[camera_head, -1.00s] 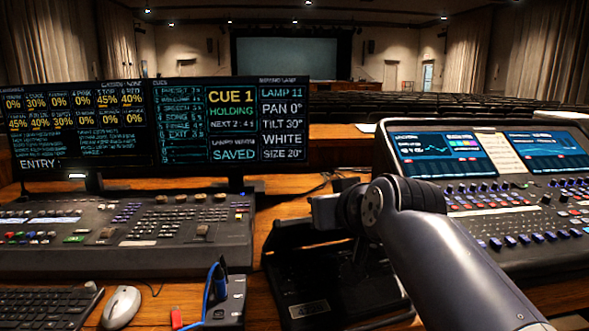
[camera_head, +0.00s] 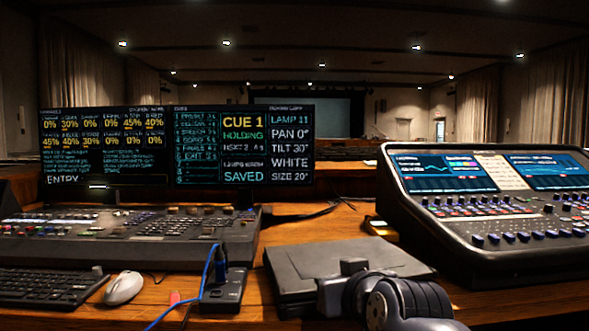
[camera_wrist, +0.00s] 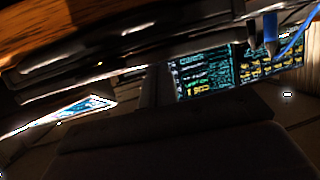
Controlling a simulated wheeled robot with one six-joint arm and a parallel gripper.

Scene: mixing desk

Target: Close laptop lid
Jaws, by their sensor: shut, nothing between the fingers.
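The dark laptop (camera_head: 330,255) lies on the wooden desk between the two consoles in the head view. Its lid looks flat down over the base; I cannot tell whether a small gap is left. My gripper (camera_head: 328,295) is shut and empty, low at the laptop's front edge, and my wrist hides the front right corner. I cannot tell whether it touches the laptop. The wrist view is dark, blurred and turned over, and the fingertips are not clear there.
A lighting console (camera_head: 130,238) and monitors (camera_head: 245,145) stand left, a sound console (camera_head: 480,215) right. A small black box (camera_head: 223,290) with a blue cable (camera_head: 185,312), a mouse (camera_head: 124,287) and a keyboard (camera_head: 45,285) lie front left. Bare desk (camera_head: 335,225) shows behind the laptop.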

